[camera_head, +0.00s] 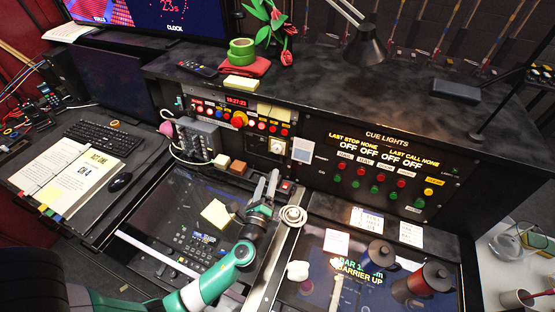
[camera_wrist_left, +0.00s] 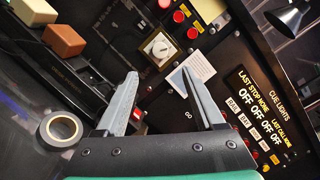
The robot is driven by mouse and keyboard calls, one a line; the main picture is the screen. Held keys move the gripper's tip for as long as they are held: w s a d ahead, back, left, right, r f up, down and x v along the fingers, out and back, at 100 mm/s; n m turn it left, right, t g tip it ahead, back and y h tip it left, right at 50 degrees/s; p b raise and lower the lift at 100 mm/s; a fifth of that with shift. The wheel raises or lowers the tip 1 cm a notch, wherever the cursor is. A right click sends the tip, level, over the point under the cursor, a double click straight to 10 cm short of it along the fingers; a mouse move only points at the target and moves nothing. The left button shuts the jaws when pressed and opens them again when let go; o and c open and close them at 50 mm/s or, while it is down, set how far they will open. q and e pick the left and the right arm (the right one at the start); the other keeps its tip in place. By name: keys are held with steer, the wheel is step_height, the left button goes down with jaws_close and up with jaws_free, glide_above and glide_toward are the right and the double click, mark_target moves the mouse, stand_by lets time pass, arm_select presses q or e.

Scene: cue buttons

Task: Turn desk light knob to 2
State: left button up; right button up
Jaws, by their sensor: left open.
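My right gripper is not in view.
A white card (camera_head: 302,151) is fixed right of the knob. Red buttons (camera_head: 240,119) lie to its left. The cue lights panel (camera_head: 385,165) is further right. A tape roll (camera_head: 293,215) lies beside my gripper. A brown block (camera_head: 238,167) sits on the left. Mugs (camera_head: 380,255) stand at right.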

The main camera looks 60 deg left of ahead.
mark_target(276, 150)
arm_select(q)
steer(key=b+x, duration=0.1)
steer(key=x, duration=1)
steer(key=shift+w+a, duration=0.1)
steer(key=shift+a, duration=0.15)
jaws_close()
